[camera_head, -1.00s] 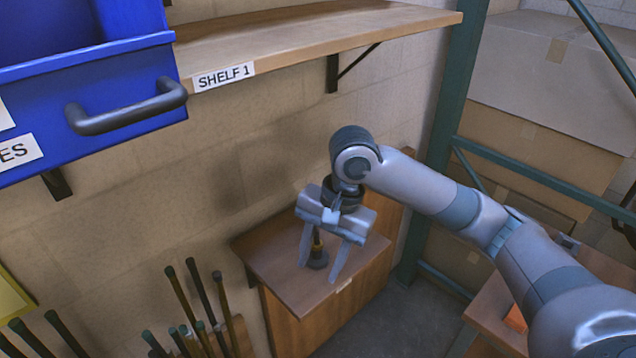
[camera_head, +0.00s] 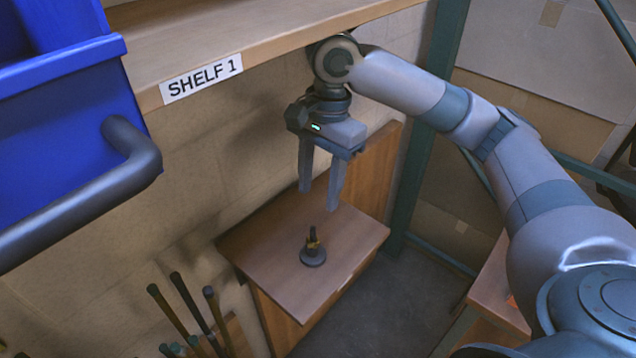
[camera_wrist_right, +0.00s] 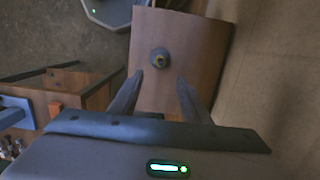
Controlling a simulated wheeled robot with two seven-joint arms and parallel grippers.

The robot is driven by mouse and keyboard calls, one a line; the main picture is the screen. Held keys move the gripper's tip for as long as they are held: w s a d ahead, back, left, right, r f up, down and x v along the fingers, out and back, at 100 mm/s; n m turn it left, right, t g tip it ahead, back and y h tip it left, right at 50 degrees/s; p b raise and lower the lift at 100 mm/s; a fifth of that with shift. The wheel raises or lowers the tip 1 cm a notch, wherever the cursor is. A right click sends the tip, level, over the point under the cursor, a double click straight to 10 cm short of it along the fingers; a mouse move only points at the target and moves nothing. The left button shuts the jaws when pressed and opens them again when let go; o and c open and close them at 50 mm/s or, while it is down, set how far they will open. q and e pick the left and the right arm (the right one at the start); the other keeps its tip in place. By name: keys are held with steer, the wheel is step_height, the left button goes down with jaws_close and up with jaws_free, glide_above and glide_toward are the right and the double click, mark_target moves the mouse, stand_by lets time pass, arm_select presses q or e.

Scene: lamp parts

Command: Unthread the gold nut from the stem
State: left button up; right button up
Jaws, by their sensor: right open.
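The lamp stem with its dark round base (camera_head: 313,257) stands upright on a small wooden cabinet top. The gold nut (camera_head: 312,243) shows as a small yellow-gold band around the stem. In the right wrist view the stem and base (camera_wrist_right: 160,57) appear from above, beyond the fingertips, with a small yellowish spot in the middle. My right gripper (camera_head: 318,190) is open and empty, pointing down above the stem and apart from it. It also shows in the right wrist view (camera_wrist_right: 158,80) with its fingers spread. My left gripper is not in view.
The cabinet top (camera_head: 265,250) is otherwise clear, with a raised wooden panel (camera_head: 375,165) at its back right. A shelf (camera_head: 240,40) labelled SHELF 1 and a blue bin (camera_head: 50,130) hang overhead at left. Several rods (camera_head: 190,305) stand at lower left.

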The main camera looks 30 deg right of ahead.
mark_target(314, 231)
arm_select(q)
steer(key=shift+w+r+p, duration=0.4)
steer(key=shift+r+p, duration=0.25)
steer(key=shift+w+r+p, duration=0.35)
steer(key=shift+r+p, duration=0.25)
arm_select(e)
steer(key=f, duration=0.4)
steer(key=a+f, duration=0.1)
steer(key=f, duration=0.7)
steer(key=shift+s+a, duration=0.15)
steer(key=shift+s, duration=0.05)
jaws_close()
steer(key=c, duration=0.8)
jaws_free()
jaws_close()
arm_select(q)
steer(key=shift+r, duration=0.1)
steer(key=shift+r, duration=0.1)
